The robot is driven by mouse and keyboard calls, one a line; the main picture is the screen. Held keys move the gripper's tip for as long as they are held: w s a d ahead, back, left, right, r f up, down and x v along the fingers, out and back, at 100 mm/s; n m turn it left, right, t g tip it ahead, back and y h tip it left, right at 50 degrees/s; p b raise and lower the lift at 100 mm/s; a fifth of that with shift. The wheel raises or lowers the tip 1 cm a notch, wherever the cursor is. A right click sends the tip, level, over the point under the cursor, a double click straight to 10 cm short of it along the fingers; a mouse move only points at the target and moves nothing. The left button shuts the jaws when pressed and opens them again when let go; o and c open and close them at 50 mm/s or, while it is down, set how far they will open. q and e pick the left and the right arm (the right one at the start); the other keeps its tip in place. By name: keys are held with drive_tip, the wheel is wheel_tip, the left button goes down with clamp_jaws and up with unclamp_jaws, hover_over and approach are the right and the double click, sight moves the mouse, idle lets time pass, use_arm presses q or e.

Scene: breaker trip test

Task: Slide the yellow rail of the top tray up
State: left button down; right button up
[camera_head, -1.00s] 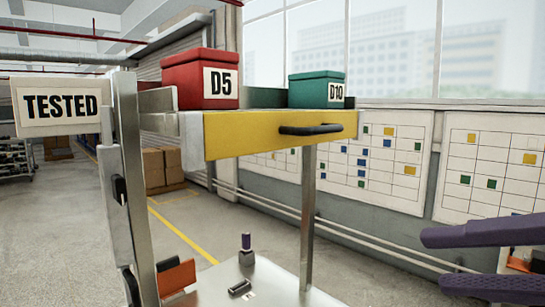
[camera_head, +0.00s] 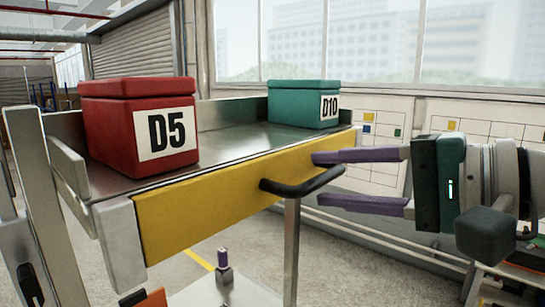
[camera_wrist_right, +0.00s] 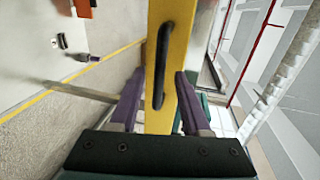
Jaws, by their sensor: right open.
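The top tray (camera_head: 235,140) is a metal tray with a yellow rail (camera_head: 200,200) along its near side. A black handle (camera_head: 300,187) sticks out from the rail. My right gripper (camera_head: 318,178) comes in from the right, open, its purple fingers one above the other near the handle and the rail's right end. In the right wrist view, the open fingers (camera_wrist_right: 158,76) lie on either side of the yellow rail (camera_wrist_right: 180,50), with the black handle (camera_wrist_right: 162,65) between them. Whether they touch it I cannot tell. My left gripper is not in view.
A red box (camera_head: 138,125) marked D5 and a teal box (camera_head: 303,103) marked D10 stand on the tray. A metal post (camera_head: 45,200) stands at the left, another (camera_head: 291,250) below the tray. A lower shelf (camera_head: 235,290) holds a small purple-topped item.

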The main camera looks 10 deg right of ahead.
drive_tip(key=shift+x, duration=1.05)
clamp_jaws()
idle(0.7)
